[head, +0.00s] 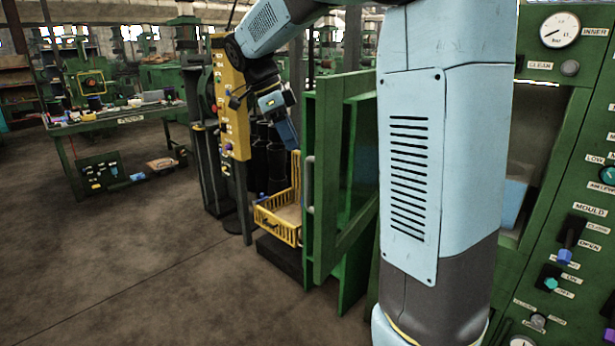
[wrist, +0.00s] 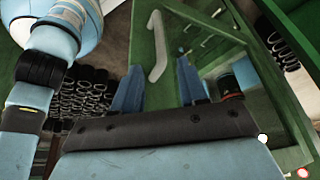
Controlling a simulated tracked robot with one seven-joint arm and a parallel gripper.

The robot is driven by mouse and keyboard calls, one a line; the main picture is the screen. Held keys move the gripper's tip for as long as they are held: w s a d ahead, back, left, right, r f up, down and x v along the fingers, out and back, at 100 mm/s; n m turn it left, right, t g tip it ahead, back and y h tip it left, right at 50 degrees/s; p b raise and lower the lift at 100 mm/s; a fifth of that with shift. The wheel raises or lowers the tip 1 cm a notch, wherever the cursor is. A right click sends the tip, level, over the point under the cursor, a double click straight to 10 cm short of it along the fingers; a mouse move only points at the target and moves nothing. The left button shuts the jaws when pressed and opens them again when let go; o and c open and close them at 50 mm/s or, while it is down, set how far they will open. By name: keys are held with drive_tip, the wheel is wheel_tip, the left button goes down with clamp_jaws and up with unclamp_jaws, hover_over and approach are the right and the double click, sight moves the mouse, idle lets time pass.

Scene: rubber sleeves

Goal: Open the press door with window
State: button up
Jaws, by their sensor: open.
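The green press door (head: 328,150) stands swung out from the press front, seen at a steep angle, and its hinge side is hidden behind my arm. Its pale grey bar handle (head: 308,185) is on the left face. In the wrist view the green door (wrist: 205,22) shows its window (wrist: 218,62), and the handle (wrist: 157,48) lies ahead of the gap between my fingers. My gripper (head: 291,140) is open and empty, left of the door and above the handle. It also shows in the wrist view (wrist: 159,72), with both blue fingers apart and no visible contact with the handle.
The press opening (head: 533,130) shows right of my arm, beside the control panel (head: 590,200). A yellow crate (head: 278,218) stands left of the door, near a yellow post (head: 231,105) and dark sleeves. A green workbench (head: 120,115) is farther left. The floor at left front is clear.

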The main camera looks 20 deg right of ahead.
hover_over(308, 203)
drive_tip(key=f, duration=1)
drive_tip(key=shift+w+d+f, duration=0.1)
drive_tip(key=shift+w+f, duration=0.15)
drive_tip(key=shift+w, duration=0.1)
clamp_jaws()
